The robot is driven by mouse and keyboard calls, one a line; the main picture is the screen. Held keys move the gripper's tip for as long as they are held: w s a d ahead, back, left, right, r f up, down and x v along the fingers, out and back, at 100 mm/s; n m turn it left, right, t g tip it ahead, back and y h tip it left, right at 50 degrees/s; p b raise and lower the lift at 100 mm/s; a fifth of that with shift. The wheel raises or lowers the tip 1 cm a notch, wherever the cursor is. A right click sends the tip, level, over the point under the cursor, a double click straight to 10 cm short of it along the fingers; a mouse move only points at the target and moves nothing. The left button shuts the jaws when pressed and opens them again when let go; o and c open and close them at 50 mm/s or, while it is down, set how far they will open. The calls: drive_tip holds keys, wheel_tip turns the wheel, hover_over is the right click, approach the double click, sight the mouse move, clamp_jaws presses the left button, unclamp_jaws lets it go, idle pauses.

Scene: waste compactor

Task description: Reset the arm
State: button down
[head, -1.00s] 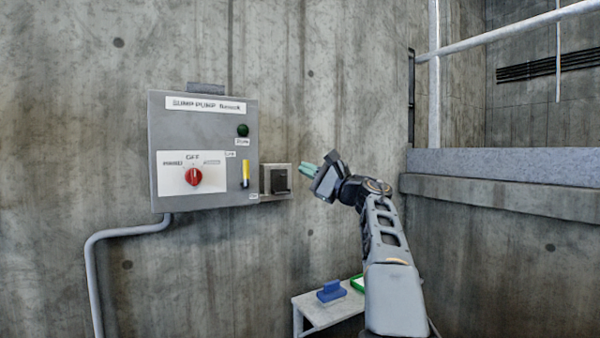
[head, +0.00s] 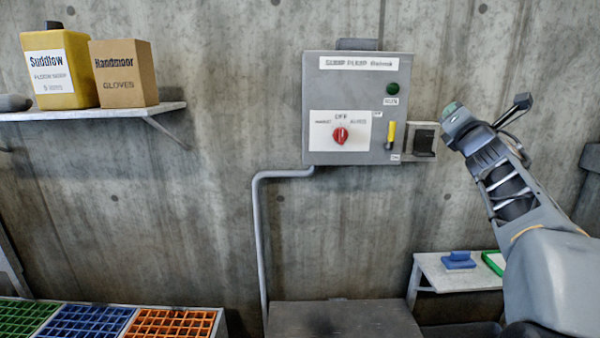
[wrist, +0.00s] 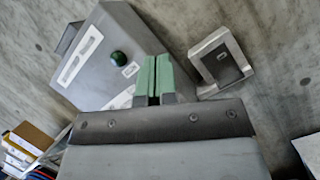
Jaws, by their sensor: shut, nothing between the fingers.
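My gripper (head: 453,112) is at the right in the head view, in front of the wall just right of the grey control box (head: 312,100). In the wrist view its green fingertips (wrist: 152,76) are together with nothing between them. They overlap the view of the control box (wrist: 100,50). The box carries a red rotary knob (head: 340,135), a green button (head: 392,88) and a yellow lever (head: 390,135). A small dark unit in a light housing (head: 424,141) sits beside the box, close to my gripper in the picture. Whether the gripper touches anything cannot be told.
A shelf (head: 90,113) at the upper left holds a yellow jug (head: 58,70) and a gloves carton (head: 124,73). Coloured grates (head: 80,322) lie at the lower left. A small table (head: 460,280) bears a blue object (head: 459,260). A pipe (head: 262,240) runs down the wall.

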drive_tip(key=s+a+f+m+g+y+p, duration=0.1)
drive_tip(key=s+a+f+m+g+p, duration=0.7)
drive_tip(key=s+f+m, duration=0.3)
drive_tip(key=s+a+f+m+g+y+p, duration=0.1)
drive_tip(key=s+a+f+m+g+p, duration=0.7)
drive_tip(key=s+m, duration=0.7)
wheel_tip(320, 180, down, 3)
drive_tip(key=shift+a+f+m+g+y, duration=0.1)
drive_tip(key=shift+a+m+g+y, duration=0.2)
drive_tip(key=shift+a+m+g, duration=0.85)
